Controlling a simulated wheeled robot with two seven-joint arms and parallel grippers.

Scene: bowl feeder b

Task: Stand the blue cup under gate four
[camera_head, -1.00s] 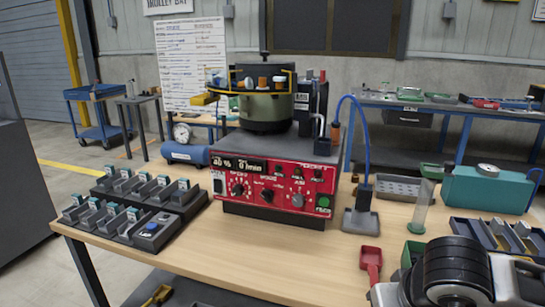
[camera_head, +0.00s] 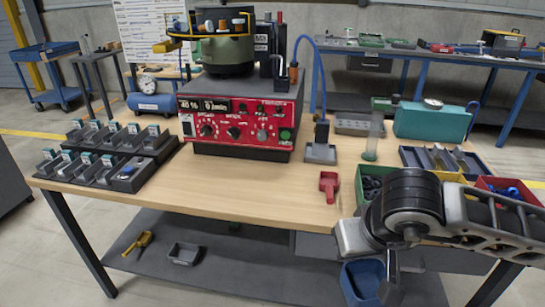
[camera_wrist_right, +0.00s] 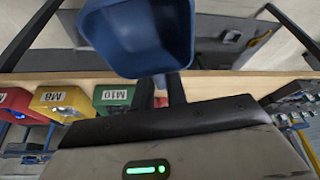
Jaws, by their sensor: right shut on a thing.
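The blue cup (camera_head: 362,284) is at the lower right of the head view, in front of the table edge and below the tabletop. It is a square-sided cup with an open mouth. My right gripper (camera_head: 388,282) is shut on it. In the right wrist view the cup (camera_wrist_right: 140,40) fills the upper middle, held between the dark fingers (camera_wrist_right: 160,90). The feeder bowl (camera_head: 228,55), with orange and white parts around its rim, stands on the red control unit (camera_head: 240,120). I cannot make out which gate is number four. My left gripper is not in view.
Racks of small labelled bins (camera_head: 95,150) stand at the table's left. A red scoop (camera_head: 329,185), a grey block with a blue hose (camera_head: 321,150), a clear cylinder (camera_head: 374,135) and a teal box (camera_head: 432,120) stand on the right. The front middle of the tabletop (camera_head: 230,190) is clear.

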